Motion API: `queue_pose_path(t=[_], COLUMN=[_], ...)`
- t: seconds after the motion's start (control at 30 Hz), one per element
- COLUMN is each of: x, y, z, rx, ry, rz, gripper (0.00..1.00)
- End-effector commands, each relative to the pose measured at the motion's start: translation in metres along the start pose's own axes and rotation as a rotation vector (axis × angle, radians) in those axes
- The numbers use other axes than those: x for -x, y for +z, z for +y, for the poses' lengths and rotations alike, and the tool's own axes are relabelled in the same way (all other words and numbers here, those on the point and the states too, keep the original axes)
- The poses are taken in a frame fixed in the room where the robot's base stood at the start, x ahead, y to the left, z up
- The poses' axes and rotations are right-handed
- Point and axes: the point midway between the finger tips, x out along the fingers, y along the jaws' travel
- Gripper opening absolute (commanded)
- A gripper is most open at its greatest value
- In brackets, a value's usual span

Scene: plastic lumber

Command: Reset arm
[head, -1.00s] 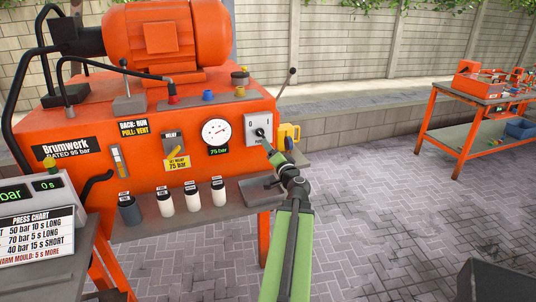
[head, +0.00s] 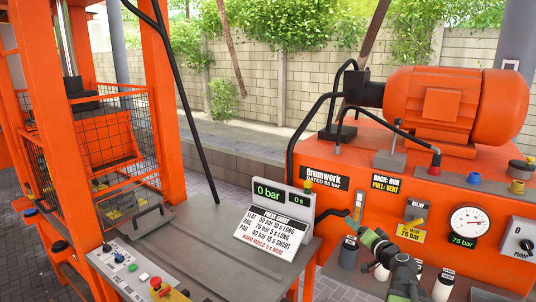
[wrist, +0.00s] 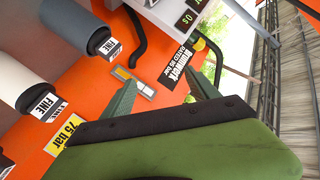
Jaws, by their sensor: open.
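My green arm rises from the bottom of the head view, its gripper (head: 368,238) in front of the orange Brumwerk power unit (head: 345,205). In the wrist view my gripper (wrist: 162,94) has two green fingers spread apart, with nothing between them. The unit's orange front, a level strip (wrist: 133,82) and the Brumwerk label (wrist: 186,59) show beyond the fingers. The gripper is apart from the pump switch (head: 525,244), which sits at the right edge of the head view. I cannot tell whether the fingers touch the panel.
A gauge (head: 469,221) sits above a 75 bar display. Several capped cylinders, one of them white (head: 443,286), stand below the panel. A display (head: 268,192) reads 0 bar above a press chart (head: 272,232). An orange press with a mesh cage (head: 110,140) stands left, beside a button panel (head: 135,272).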

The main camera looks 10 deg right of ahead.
Motion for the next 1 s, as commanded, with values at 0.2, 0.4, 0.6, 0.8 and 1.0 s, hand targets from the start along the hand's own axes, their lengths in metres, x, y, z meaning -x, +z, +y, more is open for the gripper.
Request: queue_pose_path(t=[0.2, 0.4, 0.6, 0.8, 1.0], x=[-0.034, -0.005, 0.064, 0.114, 0.122], y=[0.150, 0.285, 0.338, 0.321, 0.322], z=[-0.120, -0.174, -0.120, -0.069, -0.069], rx=[0.200, 0.419, 0.604, 0.598, 0.553], ry=[-0.115, -0.107, 0.202, 0.516, 0.563], rz=[-0.387, -0.786, -1.155, -1.297, -1.311], gripper=[0.69, 0.69, 0.69, 0.69, 0.69])
